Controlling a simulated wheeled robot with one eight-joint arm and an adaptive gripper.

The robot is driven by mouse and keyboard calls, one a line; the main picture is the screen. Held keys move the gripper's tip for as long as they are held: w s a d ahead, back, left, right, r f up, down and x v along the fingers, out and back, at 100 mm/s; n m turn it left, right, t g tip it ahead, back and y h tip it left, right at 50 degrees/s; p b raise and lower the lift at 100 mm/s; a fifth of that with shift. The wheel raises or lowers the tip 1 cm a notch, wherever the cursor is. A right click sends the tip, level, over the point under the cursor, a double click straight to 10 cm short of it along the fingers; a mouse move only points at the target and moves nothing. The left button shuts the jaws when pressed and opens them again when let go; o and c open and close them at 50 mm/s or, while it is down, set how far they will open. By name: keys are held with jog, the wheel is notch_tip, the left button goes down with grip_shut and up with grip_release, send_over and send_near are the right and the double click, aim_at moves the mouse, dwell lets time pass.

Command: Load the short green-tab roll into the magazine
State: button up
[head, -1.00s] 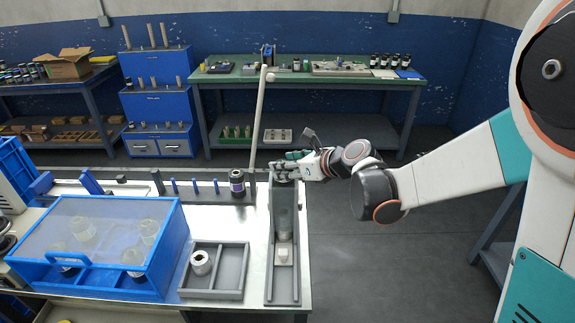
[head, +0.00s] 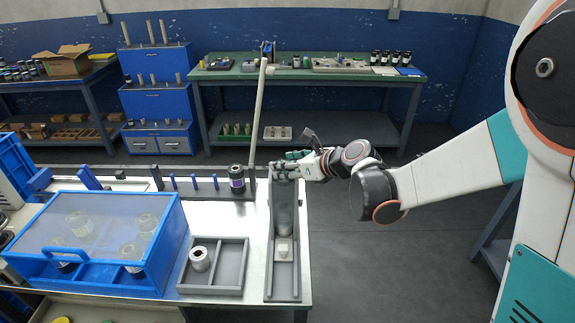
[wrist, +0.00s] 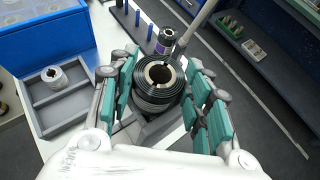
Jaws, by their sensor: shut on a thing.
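My gripper (wrist: 160,95) is shut on a roll (wrist: 157,82) with a dark ringed top and a hollow core, standing upright between teal finger pads. No green tab shows on it from here. In the head view my gripper (head: 288,168) is at the upper end of the grey magazine (head: 270,270), a tall narrow channel on the right edge of the bench. The fingers mostly hide the held roll there. I cannot tell whether the roll is inside the magazine's top or just above it. A pale block (head: 284,251) sits low in the channel.
A grey divided tray (head: 228,268) left of the magazine holds a pale roll (head: 200,258). A blue clear-lidded box (head: 120,285) holds several rolls. A dark purple-labelled roll (head: 237,179) and a tall pale post (head: 257,115) stand behind. Open floor lies right.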

jog(key=o, duration=1.2)
jog(key=shift+o, duration=0.2)
jog(key=v, duration=1.2)
jog(key=shift+s, duration=0.1)
jog(key=s+d+f+n+h, duration=0.1)
jog(key=s+d+n+h, duration=0.3)
jog(key=s+n, duration=0.7)
jog(key=s+d+f+n+g+h, duration=0.1)
jog(key=s+d+n+h, duration=0.3)
jog(key=s+n, duration=0.7)
jog(key=d+n, duration=0.2)
jog(key=n, duration=0.3)
jog(key=shift+s+d+h, duration=0.4)
